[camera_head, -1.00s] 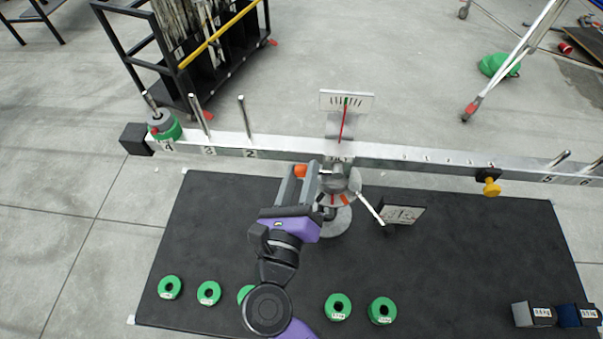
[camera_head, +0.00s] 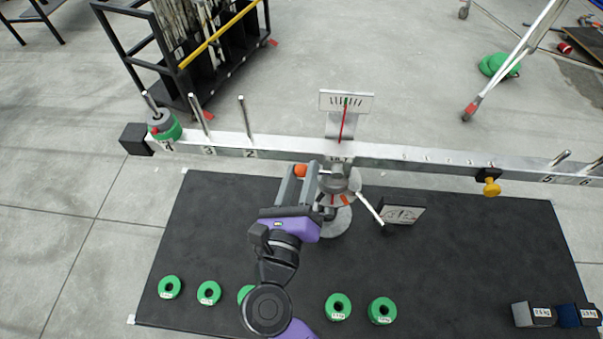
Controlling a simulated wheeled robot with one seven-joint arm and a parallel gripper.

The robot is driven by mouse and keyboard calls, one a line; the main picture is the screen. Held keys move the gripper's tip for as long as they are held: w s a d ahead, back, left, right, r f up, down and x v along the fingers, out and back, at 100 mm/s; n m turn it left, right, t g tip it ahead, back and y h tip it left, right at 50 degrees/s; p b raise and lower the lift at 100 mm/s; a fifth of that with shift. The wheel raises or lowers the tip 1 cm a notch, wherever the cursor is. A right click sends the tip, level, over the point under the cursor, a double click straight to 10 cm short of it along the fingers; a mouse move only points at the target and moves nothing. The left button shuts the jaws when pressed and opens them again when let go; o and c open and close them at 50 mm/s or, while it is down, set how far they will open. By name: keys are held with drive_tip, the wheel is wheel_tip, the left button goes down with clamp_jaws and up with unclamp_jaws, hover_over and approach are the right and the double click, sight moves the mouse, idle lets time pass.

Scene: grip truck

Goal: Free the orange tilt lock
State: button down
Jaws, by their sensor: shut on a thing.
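The orange tilt lock (camera_head: 300,171) is a small orange knob at the middle of the beam, on the left side of the pivot. My gripper (camera_head: 301,174) reaches up to it from below, with its two grey fingers on either side of the knob, shut on it. The long grey beam (camera_head: 400,160) runs across the view and slopes slightly down to the right. The grey pivot stand (camera_head: 334,222) is just right of my gripper. A white scale plate with a red pointer (camera_head: 345,103) stands above the pivot.
Green ring weights (camera_head: 338,306) lie along the mat's front edge. A green-and-grey stack (camera_head: 164,127) sits on the beam's left peg. A small sign (camera_head: 402,214) and a lever stand right of the pivot. Boxed weights (camera_head: 534,314) are at front right. A yellow knob (camera_head: 491,187) hangs under the beam.

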sight(322, 179)
drive_tip(key=shift+s+d+f, duration=0.1)
drive_tip(key=shift+d+f, duration=0.1)
drive_tip(key=shift+f, duration=0.35)
drive_tip(key=shift+d+f+n+t+y+p, duration=0.2)
drive_tip(key=shift+d+f+n+p, duration=0.6)
drive_tip(key=shift+n, duration=1.3)
drive_tip(key=shift+d+f+n+t+y+p, duration=0.1)
drive_tip(key=shift+d+f+n+t+p, duration=0.3)
drive_tip(key=shift+f+n, duration=1.2)
drive_tip(key=shift+d+f+n+y+p, duration=0.1)
drive_tip(key=shift+d+f+n+p, duration=0.5)
drive_tip(key=shift+n, duration=2)
drive_tip(key=shift+a+r, duration=0.15)
drive_tip(key=shift+r, duration=0.05)
drive_tip(key=c, duration=1.1)
unclamp_jaws()
drive_tip(key=shift+o, duration=0.7)
drive_tip(key=shift+r, duration=0.1)
drive_tip(key=shift+a, duration=0.15)
